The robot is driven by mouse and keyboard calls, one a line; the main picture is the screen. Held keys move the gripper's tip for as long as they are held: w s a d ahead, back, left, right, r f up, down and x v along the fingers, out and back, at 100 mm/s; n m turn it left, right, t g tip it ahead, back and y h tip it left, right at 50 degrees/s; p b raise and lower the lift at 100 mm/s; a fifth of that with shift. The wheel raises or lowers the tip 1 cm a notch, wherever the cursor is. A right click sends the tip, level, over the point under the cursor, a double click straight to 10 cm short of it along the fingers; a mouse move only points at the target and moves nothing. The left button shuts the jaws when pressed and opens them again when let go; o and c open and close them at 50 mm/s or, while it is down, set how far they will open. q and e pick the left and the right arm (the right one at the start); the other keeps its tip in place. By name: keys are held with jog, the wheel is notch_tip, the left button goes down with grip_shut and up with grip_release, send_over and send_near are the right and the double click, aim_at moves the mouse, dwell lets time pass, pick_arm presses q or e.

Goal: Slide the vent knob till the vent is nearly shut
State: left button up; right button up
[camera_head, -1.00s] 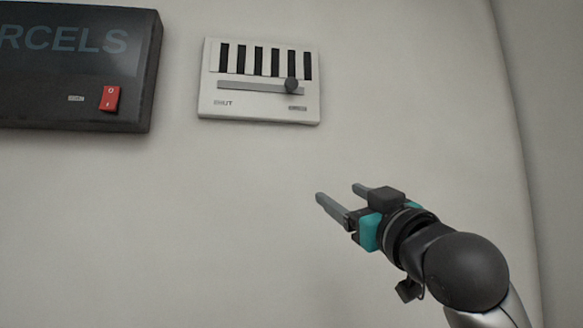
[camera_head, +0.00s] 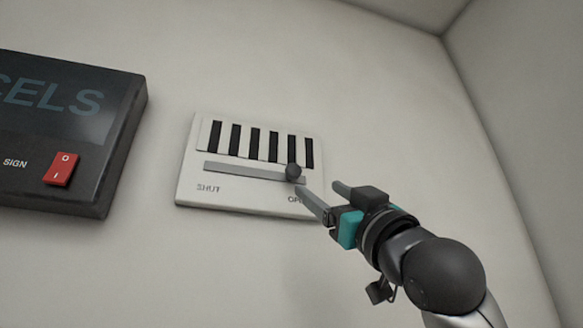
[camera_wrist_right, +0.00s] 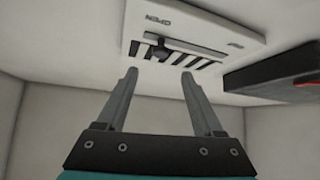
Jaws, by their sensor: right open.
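The white vent panel (camera_head: 250,195) is on the wall in the head view, with dark slots along its top and a grey slide track (camera_head: 240,171) below them. Its dark round knob (camera_head: 293,171) sits near the track's right end, above the partly hidden OPEN label. The SHUT label (camera_head: 208,188) is at the left. My right gripper (camera_head: 318,187) is open and empty, just right of and below the knob in the picture. In the right wrist view the knob (camera_wrist_right: 160,53) shows beyond the open fingers (camera_wrist_right: 158,78), apparently not between them. My left gripper is not in view.
A dark sign box (camera_head: 60,130) with a red rocker switch (camera_head: 61,169) hangs left of the vent. It also shows at the right of the right wrist view (camera_wrist_right: 270,80). The wall between them is bare. A wall corner stands at the right.

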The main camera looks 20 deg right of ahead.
aim_at(296, 172)
jog(key=p+x, duration=0.5)
jog(key=x, duration=0.5)
jog(key=shift+w+a+r, duration=0.1)
jog(key=shift+w+r, duration=0.1)
jog(key=shift+w+a+r+p, duration=0.15)
jog(key=shift+w+r+p, duration=0.3)
jog(key=shift+w+p, duration=0.1)
jog(key=shift+c, duration=0.3)
grip_shut()
